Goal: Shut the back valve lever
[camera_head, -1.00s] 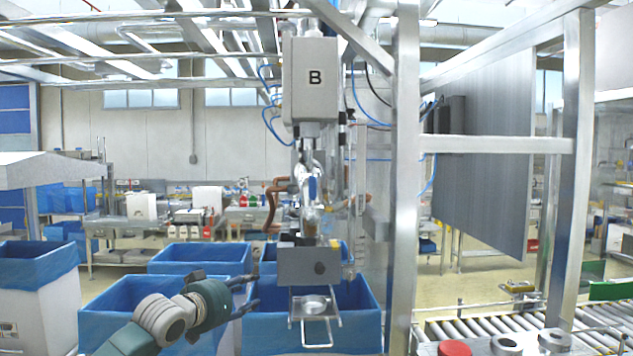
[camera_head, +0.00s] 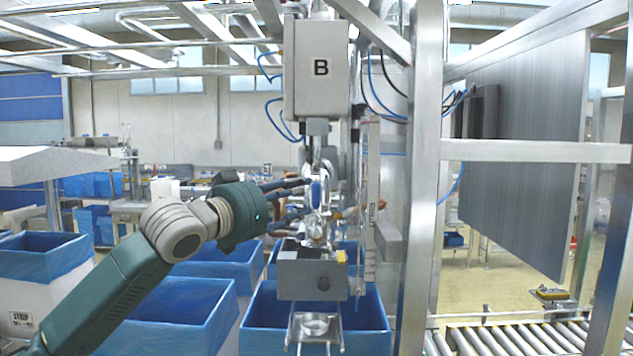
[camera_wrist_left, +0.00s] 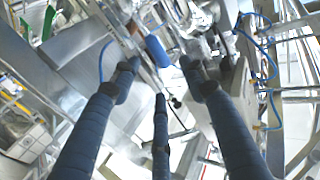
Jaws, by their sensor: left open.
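A small blue-gripped valve lever (camera_head: 317,193) stands on the metal pipework beneath the grey box marked B. In the left wrist view, the blue handle (camera_wrist_left: 157,50) lies just beyond the fingertips, roughly between them. My left gripper (camera_head: 292,190) comes in from the left at the lever's height, its dark fingers spread and pointing at the valve. In the left wrist view, the open fingers (camera_wrist_left: 158,78) hold nothing. I cannot tell whether a fingertip touches the lever. Whether another lever sits behind this one is hidden by the pipework. My right gripper is out of view.
The grey box B (camera_head: 318,75) hangs above the valve. A grey metal block (camera_head: 312,275) with a small tray (camera_head: 314,328) is below. A thick steel post (camera_head: 420,180) stands to the right. A blue-lined bin (camera_head: 262,325) stands underneath; a roller conveyor (camera_head: 500,340) is at lower right.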

